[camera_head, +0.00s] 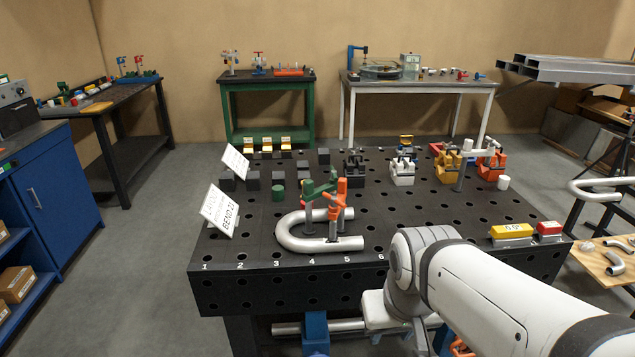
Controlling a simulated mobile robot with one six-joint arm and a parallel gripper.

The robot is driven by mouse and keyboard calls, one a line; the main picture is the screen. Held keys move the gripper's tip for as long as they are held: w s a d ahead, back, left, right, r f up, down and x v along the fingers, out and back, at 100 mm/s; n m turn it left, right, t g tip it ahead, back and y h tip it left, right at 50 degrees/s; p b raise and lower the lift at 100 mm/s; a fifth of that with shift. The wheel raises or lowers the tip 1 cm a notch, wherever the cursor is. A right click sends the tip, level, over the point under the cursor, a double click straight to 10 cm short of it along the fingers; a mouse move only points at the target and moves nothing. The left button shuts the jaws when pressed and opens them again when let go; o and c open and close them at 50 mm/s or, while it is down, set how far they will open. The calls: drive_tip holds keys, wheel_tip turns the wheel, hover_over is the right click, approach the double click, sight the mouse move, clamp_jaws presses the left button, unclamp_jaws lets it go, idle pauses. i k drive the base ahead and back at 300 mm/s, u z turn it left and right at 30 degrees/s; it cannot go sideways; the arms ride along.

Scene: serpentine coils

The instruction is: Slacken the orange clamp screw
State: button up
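An orange clamp (337,203) stands upright over a U-shaped grey pipe (297,240) near the front of the dark perforated table. Its screw points down toward the pipe; whether the tip touches it is too small to tell. A green clamp (309,194) stands right beside it on the left, partly overlapped by the orange one. My white arm comes in from the lower right and bends in front of the table's front edge. My gripper's fingers do not show, and nothing is at the orange clamp.
Two white sign cards (220,210) stand at the table's left. Dark blocks, yellow, white and orange-red clamps (491,161) fill the back. A yellow block (510,230) and a red block (549,228) lie at front right. The table between pipe and rear clamps is mostly free.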

sight(335, 201)
drive_tip(key=z, duration=0.1)
drive_tip(key=k, duration=0.5)
drive_tip(key=u, duration=1.9)
drive_tip(key=i, duration=0.75)
drive_tip(key=z, duration=1.9)
drive_tip(key=i, duration=1)
drive_tip(key=u, duration=0.05)
